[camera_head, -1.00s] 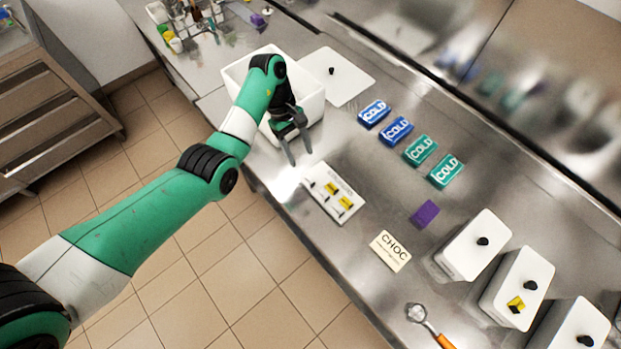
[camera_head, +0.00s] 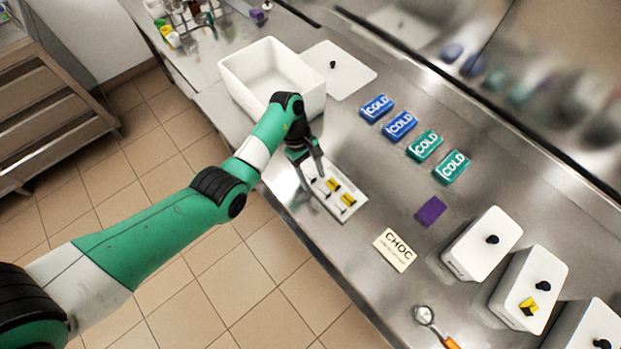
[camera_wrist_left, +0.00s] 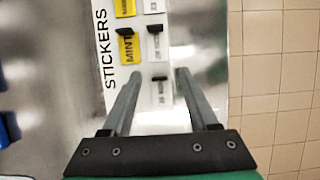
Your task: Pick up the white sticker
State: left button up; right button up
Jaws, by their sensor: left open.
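The sticker board (camera_head: 348,215) lies on the steel counter. Its edge reads STICKERS in the left wrist view (camera_wrist_left: 108,65). It carries yellow stickers (camera_wrist_left: 128,46) with black tabs, one reading MINT, and pale white stickers beside them. One white sticker (camera_wrist_left: 160,95) shows between my left fingers in the wrist view; another white sticker (camera_wrist_left: 154,45) is just beyond the fingertips. My left gripper (camera_head: 315,180) is open and empty over the end of the board nearest the white bin. Its fingers hide part of the board in the head view. My right gripper is not in view.
An open white bin (camera_head: 236,83) and its lid (camera_head: 352,72) are behind the gripper. Blue and green COLD packs (camera_head: 400,125), a purple block (camera_head: 431,211), a CHOC card (camera_head: 395,249), lidded white tubs (camera_head: 482,242) and a scoop (camera_head: 425,315) stand along the counter.

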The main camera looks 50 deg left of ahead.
aim_at(312, 180)
pick_arm(q)
grip_shut()
jog(key=shift+r, duration=0.15)
jog(key=shift+r, duration=0.25)
jog(key=r+p, duration=0.1)
jog(key=r, duration=0.1)
jog(key=r+p, duration=0.1)
jog(key=r, duration=0.1)
jog(key=shift+s+d+p, duration=0.2)
jog(key=shift+d+p, duration=0.05)
jog(key=shift+p, duration=0.05)
jog(key=s+d+r+p, duration=0.8)
jog(key=s+p, duration=0.2)
jog(key=p, duration=0.4)
jog(key=shift+d+r, duration=0.2)
jog(key=shift+d, duration=0.15)
jog(key=shift+r, duration=0.1)
